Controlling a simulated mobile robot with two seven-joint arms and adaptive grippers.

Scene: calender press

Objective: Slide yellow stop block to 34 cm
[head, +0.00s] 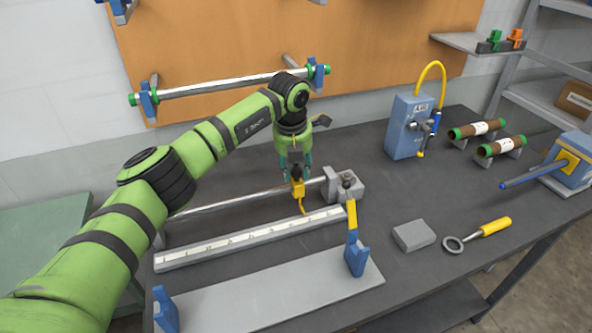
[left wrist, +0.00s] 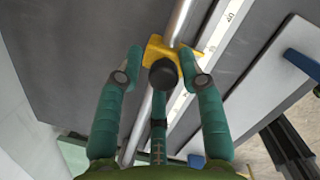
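The yellow stop block (head: 298,188) sits on a silver rod (head: 235,198), with a thin yellow pointer hanging toward the white scale (head: 250,236). In the left wrist view the stop block (left wrist: 155,48) has a black round knob (left wrist: 163,74) facing me. My left gripper (head: 296,166) is right above the block. In the left wrist view its fingers (left wrist: 160,62) stand spread on either side of the block. A gap shows at the left finger; the right fingertip is close to the block, contact unclear. The scale marks are too small to read. My right gripper is not in view.
A grey end support (head: 346,186) holds the rod's right end. Blue brackets (head: 356,258) stand on a grey plate in front. A grey block (head: 413,235) and a yellow-handled ring tool (head: 480,233) lie to the right. A blue air unit (head: 404,128) stands behind.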

